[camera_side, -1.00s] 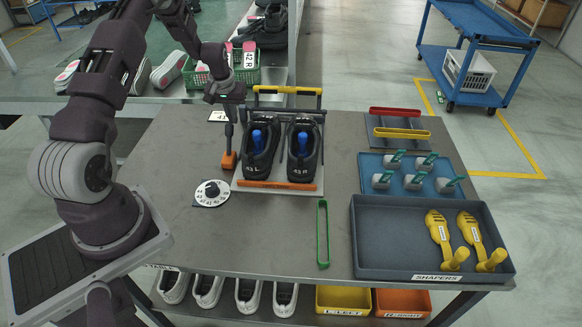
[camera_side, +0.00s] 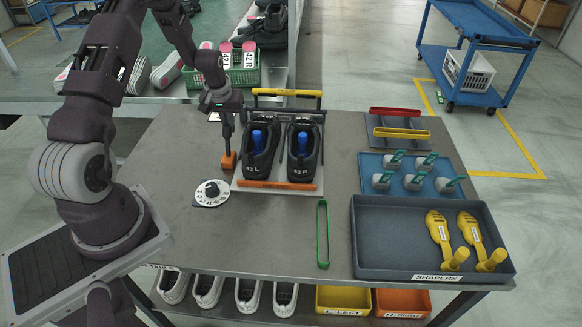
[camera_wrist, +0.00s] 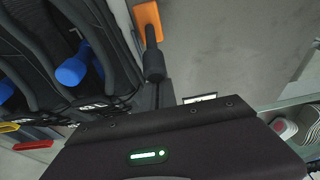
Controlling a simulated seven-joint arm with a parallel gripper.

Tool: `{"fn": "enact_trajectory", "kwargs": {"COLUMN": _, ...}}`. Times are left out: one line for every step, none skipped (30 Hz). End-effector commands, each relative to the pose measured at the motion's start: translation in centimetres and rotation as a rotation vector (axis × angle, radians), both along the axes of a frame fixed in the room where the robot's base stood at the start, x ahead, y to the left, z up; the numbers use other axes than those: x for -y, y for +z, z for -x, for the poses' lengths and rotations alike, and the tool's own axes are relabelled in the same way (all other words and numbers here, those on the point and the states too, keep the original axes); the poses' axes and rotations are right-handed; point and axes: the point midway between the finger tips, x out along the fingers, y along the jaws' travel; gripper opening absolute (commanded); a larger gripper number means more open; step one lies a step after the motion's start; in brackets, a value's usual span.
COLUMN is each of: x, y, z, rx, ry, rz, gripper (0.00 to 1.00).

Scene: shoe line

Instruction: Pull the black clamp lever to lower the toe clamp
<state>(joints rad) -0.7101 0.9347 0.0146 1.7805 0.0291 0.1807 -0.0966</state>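The black clamp lever (camera_side: 227,135) rises from an orange block (camera_side: 229,160) on the left side of the shoe fixture. In the wrist view its black knob (camera_wrist: 154,65) and orange base (camera_wrist: 148,18) show. My gripper (camera_side: 223,104) is at the lever's upper end; whether it touches the lever is unclear. Its fingers are too dark and small to tell open from shut. The toe clamp, a black and yellow bar (camera_side: 287,92), stands raised behind the shoes' toes. Two black shoes (camera_side: 258,160) (camera_side: 301,155) marked 43 stand side by side, with blue inserts (camera_side: 257,137).
A white dial (camera_side: 211,194) lies left of the fixture's orange front bar (camera_side: 277,185). A green frame (camera_side: 323,233), a grey tray (camera_side: 365,262) with yellow shapers and a blue tray (camera_side: 371,166) are at right. A green crate (camera_side: 245,77) stands behind. The table's front left is clear.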

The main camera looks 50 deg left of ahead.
Motion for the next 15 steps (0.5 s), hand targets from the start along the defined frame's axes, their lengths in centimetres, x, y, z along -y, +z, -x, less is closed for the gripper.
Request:
{"fn": "enact_trajectory", "kwargs": {"x": 0.2, "y": 0.0, "z": 0.3, "rx": -0.004, "ry": 0.000, "rz": 0.002, "gripper": 0.00}}
{"fn": "enact_trajectory", "kwargs": {"x": 0.3, "y": 0.0, "z": 0.4, "rx": -0.003, "ry": 0.000, "rz": 0.001, "gripper": 0.00}}
{"fn": "enact_trajectory", "kwargs": {"x": 0.5, "y": 0.0, "z": 0.5, "rx": -0.003, "ry": 0.000, "rz": 0.001, "gripper": 0.00}}
{"fn": "enact_trajectory", "kwargs": {"x": 0.6, "y": 0.0, "z": 0.6, "rx": -0.003, "ry": 0.000, "rz": 0.001, "gripper": 0.00}}
{"fn": "enact_trajectory", "kwargs": {"x": 0.6, "y": 0.0, "z": 0.7, "rx": -0.002, "ry": 0.000, "rz": 0.001, "gripper": 0.00}}
{"fn": "enact_trajectory", "kwargs": {"x": 0.8, "y": 0.0, "z": 0.8, "rx": -0.001, "ry": 0.000, "rz": 0.001, "gripper": 0.00}}
{"fn": "enact_trajectory", "kwargs": {"x": 0.9, "y": 0.0, "z": 0.9, "rx": -0.001, "ry": 0.000, "rz": 0.001, "gripper": 0.00}}
{"fn": "enact_trajectory", "kwargs": {"x": 1.0, "y": 0.0, "z": 1.1, "rx": -0.002, "ry": -0.001, "rz": 0.001, "gripper": 0.00}}
{"fn": "enact_trajectory", "kwargs": {"x": 1.1, "y": 0.0, "z": 1.2, "rx": -0.001, "ry": -0.001, "rz": 0.001, "gripper": 0.00}}
{"fn": "enact_trajectory", "kwargs": {"x": 1.2, "y": 0.0, "z": 1.3, "rx": 0.000, "ry": -0.001, "rz": 0.000, "gripper": 0.00}}
{"fn": "enact_trajectory", "kwargs": {"x": 1.3, "y": 0.0, "z": 1.4, "rx": 0.000, "ry": -0.001, "rz": 0.000, "gripper": 0.00}}
{"fn": "enact_trajectory", "kwargs": {"x": 1.5, "y": 0.0, "z": 1.5, "rx": -0.001, "ry": -0.001, "rz": -0.001, "gripper": 0.00}}
{"fn": "enact_trajectory", "kwargs": {"x": 1.6, "y": 0.0, "z": 1.6, "rx": -0.001, "ry": -0.001, "rz": -0.001, "gripper": 0.00}}
{"fn": "enact_trajectory", "kwargs": {"x": 1.6, "y": 0.1, "z": 1.7, "rx": 0.000, "ry": -0.001, "rz": -0.002, "gripper": 0.00}}
{"fn": "enact_trajectory", "kwargs": {"x": 1.8, "y": 0.1, "z": 1.8, "rx": 0.000, "ry": -0.001, "rz": -0.002, "gripper": 0.00}}
